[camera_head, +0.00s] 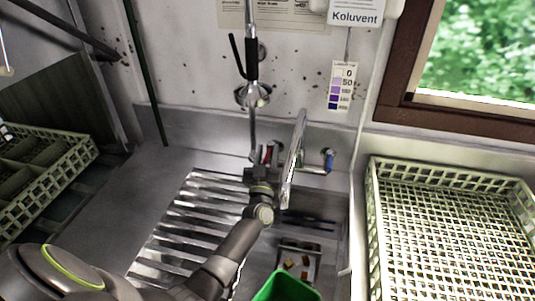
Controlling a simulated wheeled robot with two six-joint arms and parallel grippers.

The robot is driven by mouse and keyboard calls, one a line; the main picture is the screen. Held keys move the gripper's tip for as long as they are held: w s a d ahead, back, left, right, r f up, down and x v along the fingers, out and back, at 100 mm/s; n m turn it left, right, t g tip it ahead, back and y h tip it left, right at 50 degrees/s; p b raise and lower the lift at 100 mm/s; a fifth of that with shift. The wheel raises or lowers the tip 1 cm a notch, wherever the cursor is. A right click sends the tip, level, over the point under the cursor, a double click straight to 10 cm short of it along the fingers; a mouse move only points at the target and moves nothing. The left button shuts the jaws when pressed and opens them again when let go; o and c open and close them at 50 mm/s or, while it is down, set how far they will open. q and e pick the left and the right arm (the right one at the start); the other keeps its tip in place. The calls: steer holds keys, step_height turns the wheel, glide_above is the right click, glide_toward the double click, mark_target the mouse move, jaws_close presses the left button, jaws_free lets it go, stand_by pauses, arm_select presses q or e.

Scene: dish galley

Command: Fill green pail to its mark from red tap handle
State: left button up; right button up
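The tap's red handle (268,154) shows at the wall behind the sink, left of the long metal spout (292,160). The blue handle (329,158) is right of the spout. My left gripper (262,168) is right at the red handle, seen from behind. Its fingers are mostly hidden, so I cannot tell whether they touch or close on the handle. The green pail (284,288) is at the bottom edge, below the spout and partly cut off. Its mark and any water in it do not show. My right gripper is not in view.
A ribbed metal drainboard (185,222) lies left of the sink. A pale dish rack (376,235) stands at the right, another rack (72,170) at the left. A small tray with scraps (298,252) sits behind the pail. A spray hose (252,60) hangs above.

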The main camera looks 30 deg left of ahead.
arm_select(q)
jaws_close()
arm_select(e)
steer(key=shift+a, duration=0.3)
